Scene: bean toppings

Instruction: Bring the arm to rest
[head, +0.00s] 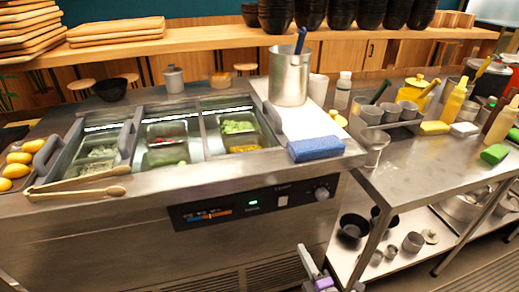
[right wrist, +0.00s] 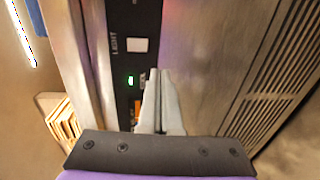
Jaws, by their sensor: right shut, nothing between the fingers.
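My right gripper (head: 308,262) shows at the bottom of the head view, low in front of the steel counter's front panel. In the right wrist view its two fingers (right wrist: 158,78) are together, with nothing between them. Behind them is the control panel (right wrist: 124,45) with a green light and a white switch. The same control panel (head: 252,202) is on the counter front in the head view, above and left of the gripper. Whether the fingers touch the counter cannot be told. My left gripper is in neither view.
The counter (head: 170,187) holds food bins, wooden tongs (head: 80,184), a blue sponge (head: 316,149) and a steel pot (head: 289,78). A steel side table (head: 440,160) with bottles and cups stands at right, with bowls on its lower shelf. Floor shows at bottom right.

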